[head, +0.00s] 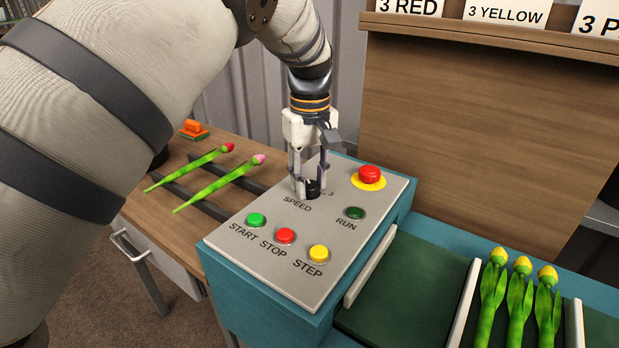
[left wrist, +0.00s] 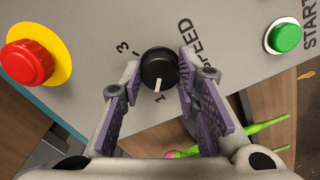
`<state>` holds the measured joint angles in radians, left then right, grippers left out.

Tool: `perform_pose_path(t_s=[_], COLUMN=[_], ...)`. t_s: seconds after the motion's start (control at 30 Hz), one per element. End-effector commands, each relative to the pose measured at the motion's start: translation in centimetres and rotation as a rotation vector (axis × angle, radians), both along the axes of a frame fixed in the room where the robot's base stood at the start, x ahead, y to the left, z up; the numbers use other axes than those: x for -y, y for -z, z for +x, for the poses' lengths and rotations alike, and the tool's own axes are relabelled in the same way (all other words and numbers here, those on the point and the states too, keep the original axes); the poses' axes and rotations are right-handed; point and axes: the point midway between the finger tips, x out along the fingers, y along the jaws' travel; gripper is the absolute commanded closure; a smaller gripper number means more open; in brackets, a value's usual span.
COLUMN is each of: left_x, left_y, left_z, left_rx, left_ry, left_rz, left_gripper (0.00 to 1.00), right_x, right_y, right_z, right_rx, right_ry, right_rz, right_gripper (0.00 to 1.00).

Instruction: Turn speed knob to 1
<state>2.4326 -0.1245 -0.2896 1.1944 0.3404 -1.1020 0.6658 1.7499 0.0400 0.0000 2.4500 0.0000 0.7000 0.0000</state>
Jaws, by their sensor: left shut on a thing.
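The black speed knob (head: 314,187) sits on the grey top of the control panel (head: 345,250), above the printed word SPEED. In the left wrist view the round knob (left wrist: 159,68) has a white pointer line aimed at or very near the printed 1; a 3 is printed on the other side. My left gripper (head: 308,186) points down at the knob. Its two purple-padded fingers (left wrist: 157,88) are shut on the knob from both sides. In the head view the fingers partly cover the knob and the numbers. My right gripper is not in view.
A red emergency button (head: 369,175) on a yellow ring is close to the knob. Green START (head: 256,220), red STOP (head: 285,236), yellow STEP (head: 318,253) and dark green RUN (head: 355,213) buttons surround it. Tulips lie on the left table and yellow tulips (head: 521,290) on the conveyor.

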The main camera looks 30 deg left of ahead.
Motion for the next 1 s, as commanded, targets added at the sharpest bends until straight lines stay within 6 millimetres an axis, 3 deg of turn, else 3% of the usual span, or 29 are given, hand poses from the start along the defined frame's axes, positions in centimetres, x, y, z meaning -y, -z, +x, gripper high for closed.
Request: perform_pose_path(t_s=[0.4,0.97,1.0], left_x=[0.0,0.0,0.0], left_y=[0.1,0.13,0.14], left_z=[-0.02,-0.03,-0.03], left_rx=[-0.002,-0.003,-0.003], left_ry=[-0.18,-0.209,-0.209], left_rz=[0.0,-0.001,-0.001], left_gripper=[0.99,0.99,0.66], right_x=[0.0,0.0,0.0], right_y=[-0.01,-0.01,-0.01], right_z=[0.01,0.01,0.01], right_rx=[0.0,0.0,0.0], right_ry=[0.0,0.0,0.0], right_rz=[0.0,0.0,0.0], right_gripper=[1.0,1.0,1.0])
